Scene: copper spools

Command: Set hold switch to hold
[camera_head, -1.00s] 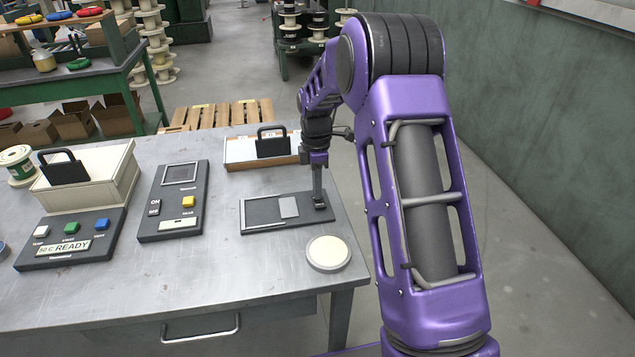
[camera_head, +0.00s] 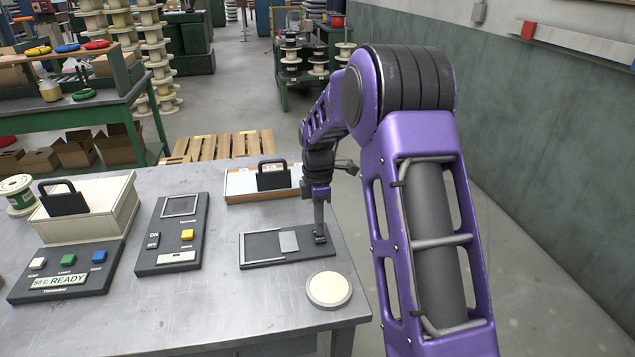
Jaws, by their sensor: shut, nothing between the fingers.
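My gripper (camera_head: 320,232) is shut and points down at the right end of a flat dark device (camera_head: 262,262) on the metal table. A lighter grey plate (camera_head: 289,241) lies on that device, just left of the gripper. The fingertips are at a small dark block on the device; I cannot tell whether they touch it. To the left is a dark control panel (camera_head: 150,262) with a screen, ON and OFF markings and a yellow button (camera_head: 187,235). Which part is the hold switch, and its setting, are too small to tell.
A round cream-topped disc (camera_head: 329,290) lies in front of the dark device. A shallow tray with a black handle (camera_head: 240,187) stands behind it. The table's right edge is close to the gripper.

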